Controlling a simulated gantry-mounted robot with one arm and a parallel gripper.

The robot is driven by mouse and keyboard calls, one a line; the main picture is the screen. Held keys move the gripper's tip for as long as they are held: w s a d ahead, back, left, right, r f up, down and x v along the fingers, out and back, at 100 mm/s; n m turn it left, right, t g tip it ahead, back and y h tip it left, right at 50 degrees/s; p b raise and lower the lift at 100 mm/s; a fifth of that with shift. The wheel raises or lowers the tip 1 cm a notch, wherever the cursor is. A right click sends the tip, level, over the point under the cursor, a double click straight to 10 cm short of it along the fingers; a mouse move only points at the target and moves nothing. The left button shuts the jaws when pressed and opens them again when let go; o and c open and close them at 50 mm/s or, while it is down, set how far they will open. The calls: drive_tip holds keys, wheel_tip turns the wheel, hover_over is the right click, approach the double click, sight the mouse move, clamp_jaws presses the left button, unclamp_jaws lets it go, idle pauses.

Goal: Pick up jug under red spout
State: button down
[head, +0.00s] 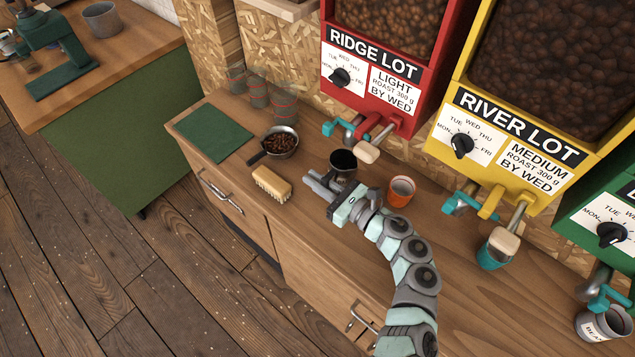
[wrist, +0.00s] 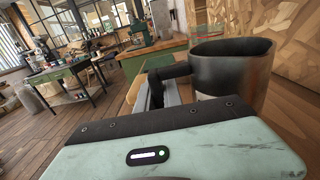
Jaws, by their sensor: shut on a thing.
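A dark metal jug (head: 342,176) stands upright on the wooden counter (head: 455,290), just front-left of the spout of the red RIDGE LOT dispenser (head: 371,128). My gripper (head: 322,186) is at the jug's near side, low over the counter. In the wrist view the jug (wrist: 238,80) is at the right, and its dark handle (wrist: 172,74) reaches left to my fingers. My gripper (wrist: 160,92) is shut on the handle. The jug's base is hidden in the wrist view, so I cannot tell there whether it touches the counter.
An orange cup (head: 401,190) stands close to the right of the jug. A brush (head: 271,184), a pan of beans (head: 280,142) and a green mat (head: 214,134) lie left. Glasses (head: 257,90) stand behind them. A teal cup (head: 493,256) is under the yellow dispenser (head: 510,150).

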drive_tip(key=shift+s+a+r, duration=0.1)
drive_tip(key=shift+s+r, duration=0.1)
drive_tip(key=shift+r, duration=0.6)
drive_tip(key=s+a, duration=1.1)
drive_tip(key=s, duration=0.2)
drive_tip(key=shift+s, duration=0.3)
drive_tip(key=c, duration=2.1)
unclamp_jaws()
drive_tip(key=shift+c, duration=0.2)
